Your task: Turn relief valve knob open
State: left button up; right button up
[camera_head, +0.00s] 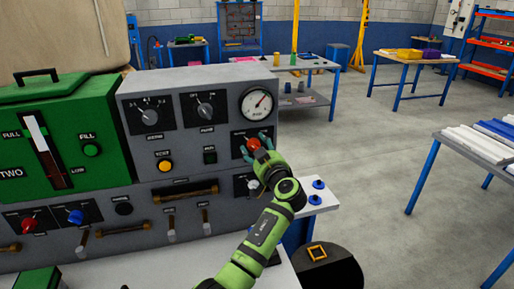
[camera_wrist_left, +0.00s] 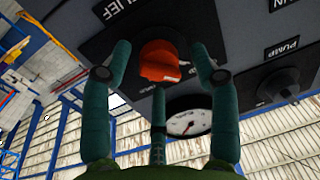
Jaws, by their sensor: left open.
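The relief valve knob (camera_head: 253,144) is red and sits on a dark plate at the right end of the grey panel, below the gauge. In the left wrist view the red-orange knob (camera_wrist_left: 160,62) shows close up, beside a partly cut-off label ending in "LIEF". My left gripper (camera_head: 257,147) is at the knob, its teal fingers spread around it. In the left wrist view the open gripper (camera_wrist_left: 161,54) has one finger on each side of the knob and a third below, with gaps visible at the sides. My right gripper is out of view.
The pressure gauge (camera_head: 258,104) is just above the knob. A pump knob (camera_wrist_left: 277,86) is nearby in the wrist view. A green unit (camera_head: 90,120) stands on the left. A black round stool-like top (camera_head: 335,272) is at lower right. Open floor lies right of the panel.

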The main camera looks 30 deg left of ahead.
pick_arm(q)
jog(key=c, duration=1.2)
jog(key=shift+o, duration=0.2)
jog(key=m+b, duration=0.3)
jog(key=m, duration=0.4)
jog(key=shift+t, duration=0.3)
jog(key=shift+m, duration=1)
jog(key=m, duration=0.3)
jog(key=shift+r, duration=0.1)
jog(key=m+t+p, duration=0.1)
jog(key=m, duration=0.3)
jog(key=shift+m+p, duration=0.75)
jog(key=shift+m, duration=0.65)
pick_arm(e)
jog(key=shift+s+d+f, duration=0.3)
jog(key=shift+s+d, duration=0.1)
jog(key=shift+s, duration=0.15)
